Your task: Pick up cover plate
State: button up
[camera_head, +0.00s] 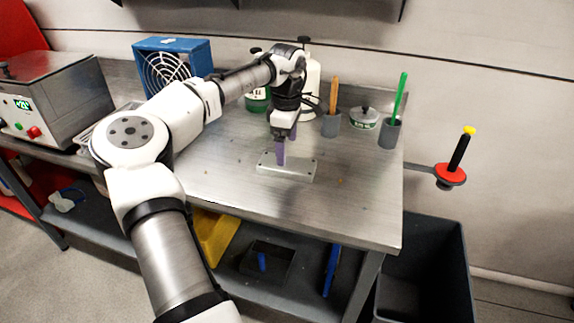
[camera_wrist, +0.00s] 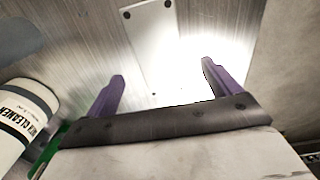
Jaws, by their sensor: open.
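The cover plate (camera_head: 290,168) is a pale, flat rectangular plate with small holes near its corners, lying on the metal bench. In the wrist view the plate (camera_wrist: 152,40) runs up from between the fingers, and its lower part is washed out by glare. My gripper (camera_head: 281,154) points down with its purple fingers over the plate. In the wrist view my gripper (camera_wrist: 160,80) is open, with one finger on each side of the plate and nothing clamped. I cannot tell whether the fingertips touch the plate or bench.
On the metal bench (camera_head: 350,205) stand a white bottle (camera_head: 312,80), a grey cup with a brown handle (camera_head: 331,122), a small tin (camera_head: 364,118) and a cup with a green stick (camera_head: 391,132). A blue fan (camera_head: 173,62) stands behind my arm. The bench front right is clear.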

aim_at(287, 163)
jog(key=shift+f+p, duration=0.85)
jog(key=shift+f, duration=1.8)
jog(key=shift+c, duration=0.4)
jog(key=c, duration=1.4)
jog(key=shift+w+r, duration=0.1)
jog(key=shift+c, duration=0.6)
